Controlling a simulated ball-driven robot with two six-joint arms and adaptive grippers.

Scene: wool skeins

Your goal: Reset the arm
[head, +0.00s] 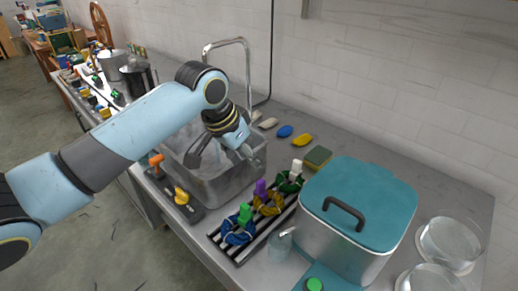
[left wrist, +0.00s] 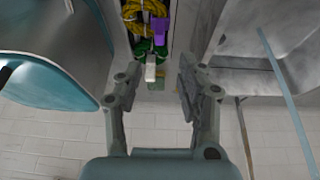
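My left gripper (head: 220,152) hangs over the metal sink basin (head: 232,183) in the head view, below the bent wrist of my blue arm. In the left wrist view its two fingers (left wrist: 158,70) stand apart with nothing between them. Three wool skeins lie on a dark slatted rack: a blue one (head: 236,237) with a green clip, a yellow one (head: 268,208) with a purple clip and a green one (head: 287,187) with a white clip. The yellow skein (left wrist: 145,10) and the white clip (left wrist: 151,72) show beyond the fingers in the left wrist view. My right gripper is not in view.
A steel vat with a teal lid (head: 362,198) stands right of the rack, with glass dishes (head: 450,243) beyond. A tall faucet (head: 248,75) rises behind the basin. A sponge (head: 318,156) and several small coloured pieces lie along the wall. Pots stand at the back left.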

